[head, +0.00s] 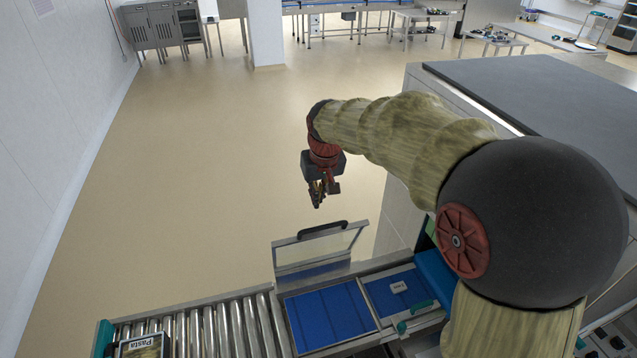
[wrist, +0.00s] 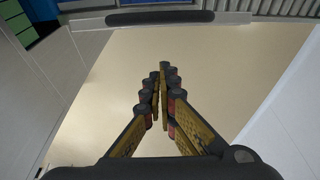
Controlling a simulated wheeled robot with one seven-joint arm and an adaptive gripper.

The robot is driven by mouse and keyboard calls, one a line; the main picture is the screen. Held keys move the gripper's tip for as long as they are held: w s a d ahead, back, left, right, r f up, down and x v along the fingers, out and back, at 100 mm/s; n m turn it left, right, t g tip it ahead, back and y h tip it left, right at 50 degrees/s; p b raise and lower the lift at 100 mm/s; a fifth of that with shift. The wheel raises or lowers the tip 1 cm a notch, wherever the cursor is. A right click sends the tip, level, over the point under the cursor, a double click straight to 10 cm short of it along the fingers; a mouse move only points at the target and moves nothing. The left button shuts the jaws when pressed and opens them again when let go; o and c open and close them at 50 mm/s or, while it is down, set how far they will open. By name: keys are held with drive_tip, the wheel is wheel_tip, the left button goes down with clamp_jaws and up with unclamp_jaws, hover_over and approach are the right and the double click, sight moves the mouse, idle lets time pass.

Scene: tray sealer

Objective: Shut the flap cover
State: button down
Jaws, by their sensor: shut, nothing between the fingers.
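The flap cover (head: 320,246) is a clear panel in a metal frame with a dark bar handle (head: 322,229) on its top edge. It stands raised at the far side of the blue conveyor bed (head: 330,316). In the wrist view the dark handle (wrist: 160,17) runs across the top of the picture. My gripper (head: 317,203) hangs above and beyond the handle, pointing down, apart from it. In the wrist view the fingers (wrist: 160,70) are together with nothing between them, over the floor.
A roller conveyor (head: 215,330) with a box labelled Pasta (head: 145,345) lies at the front left. Right of the bed are a blue tray section (head: 395,290) with a small white object and a teal handle (head: 415,315). A tall machine cabinet (head: 540,95) stands at the right. The floor beyond is clear.

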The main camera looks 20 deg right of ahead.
drive_tip(key=s, duration=0.1)
drive_tip(key=s+f, duration=0.1)
drive_tip(key=s, duration=0.1)
drive_tip(key=shift+s+f+p, duration=0.2)
drive_tip(key=shift+s+p, duration=0.1)
drive_tip(key=shift+w+f, duration=0.1)
drive_tip(key=shift+f, duration=0.1)
drive_tip(key=shift+r, duration=0.1)
